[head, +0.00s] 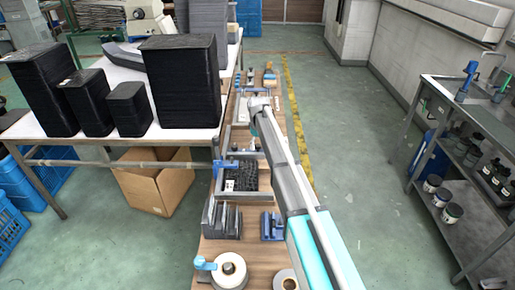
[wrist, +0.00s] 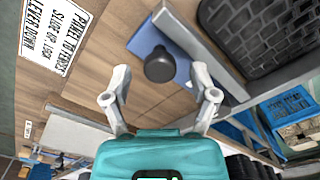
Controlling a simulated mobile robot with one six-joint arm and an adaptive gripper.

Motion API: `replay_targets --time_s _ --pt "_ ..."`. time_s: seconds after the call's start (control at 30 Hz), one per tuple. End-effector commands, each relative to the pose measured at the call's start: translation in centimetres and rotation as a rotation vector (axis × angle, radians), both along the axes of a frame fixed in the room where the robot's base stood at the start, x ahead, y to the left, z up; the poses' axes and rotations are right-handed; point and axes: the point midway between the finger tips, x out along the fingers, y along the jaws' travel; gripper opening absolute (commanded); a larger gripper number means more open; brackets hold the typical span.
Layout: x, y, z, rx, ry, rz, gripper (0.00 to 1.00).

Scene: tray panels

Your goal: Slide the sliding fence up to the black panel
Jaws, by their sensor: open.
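My gripper (head: 259,104) is over the wooden bench in the head view, at the far end of my arm. In the wrist view its two pale fingers (wrist: 160,72) are spread apart with nothing between them. A round black knob (wrist: 160,66) on a blue plate shows beyond the fingertips. A grey bar (wrist: 202,45), which looks like the sliding fence, runs diagonally beside the blue plate. A textured black panel (wrist: 262,32) lies to its right. Whether bar and panel touch, I cannot tell. In the head view, my arm partly hides the grey frame around the black panel (head: 243,178).
A printed sign (wrist: 58,42) lies on the bench. A white table with tall black stacks (head: 183,82) stands left of the bench. Grey holders (head: 222,217) and a white roll (head: 230,268) occupy the near bench. The floor to the right (head: 365,150) is clear.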

Motion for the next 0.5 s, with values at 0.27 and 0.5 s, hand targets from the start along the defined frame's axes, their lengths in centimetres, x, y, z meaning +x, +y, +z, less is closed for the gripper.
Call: replay_targets --time_s 0.27,0.5 --pt "0.00 0.00 -0.40 0.000 0.000 0.000 0.76" --pt "0.00 0.00 -0.37 0.000 0.000 0.000 0.68"
